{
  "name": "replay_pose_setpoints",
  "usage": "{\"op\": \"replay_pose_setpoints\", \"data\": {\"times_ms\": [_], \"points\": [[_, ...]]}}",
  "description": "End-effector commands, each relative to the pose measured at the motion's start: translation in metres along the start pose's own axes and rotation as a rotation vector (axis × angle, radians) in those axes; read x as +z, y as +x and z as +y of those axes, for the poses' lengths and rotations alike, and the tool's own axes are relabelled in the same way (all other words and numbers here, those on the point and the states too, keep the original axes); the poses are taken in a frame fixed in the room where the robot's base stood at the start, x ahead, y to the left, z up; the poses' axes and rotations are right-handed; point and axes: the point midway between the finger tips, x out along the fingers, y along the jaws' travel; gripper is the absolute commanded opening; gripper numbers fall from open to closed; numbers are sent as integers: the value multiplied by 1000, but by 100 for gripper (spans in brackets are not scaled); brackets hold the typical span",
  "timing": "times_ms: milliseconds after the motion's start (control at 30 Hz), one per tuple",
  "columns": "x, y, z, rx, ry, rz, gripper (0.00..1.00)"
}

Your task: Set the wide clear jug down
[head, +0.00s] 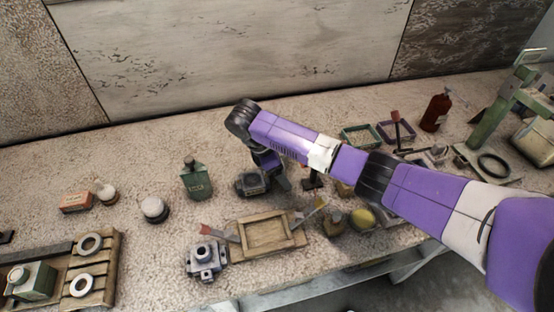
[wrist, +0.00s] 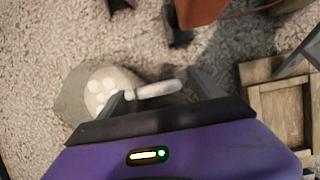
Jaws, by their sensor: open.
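In the wrist view a pale, see-through rounded vessel (wrist: 72,98), which looks like the wide clear jug, stands on the speckled counter left of centre. White round spots show in it, and a pale handle-like bar reaches right from it. My gripper (wrist: 156,88) is open, with one finger in front of the vessel's right side and the other beyond the bar's right end. The bar lies between the fingers; contact cannot be told. In the head view my gripper (head: 283,183) is low over the middle of the counter, and I cannot make out the jug there.
A wooden frame tray (head: 268,252) lies in front of my gripper, beside a grey mechanical part (head: 205,259). A green bottle (head: 196,182) stands to the left. A yellow ball (head: 363,219) is to the right.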

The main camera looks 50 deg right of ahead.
Motion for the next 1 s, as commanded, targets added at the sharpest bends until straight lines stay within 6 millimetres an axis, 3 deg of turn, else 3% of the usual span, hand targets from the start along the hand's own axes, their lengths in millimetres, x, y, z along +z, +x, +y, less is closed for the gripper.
{"op": "replay_pose_setpoints", "data": {"times_ms": [167, 533, 1000], "points": [[0, 0, 0, 1, 0, 1, 74], [0, 0, 0, 0, 0, 1, 1], [2, -6, 1, 3, 1, 1, 0]]}}
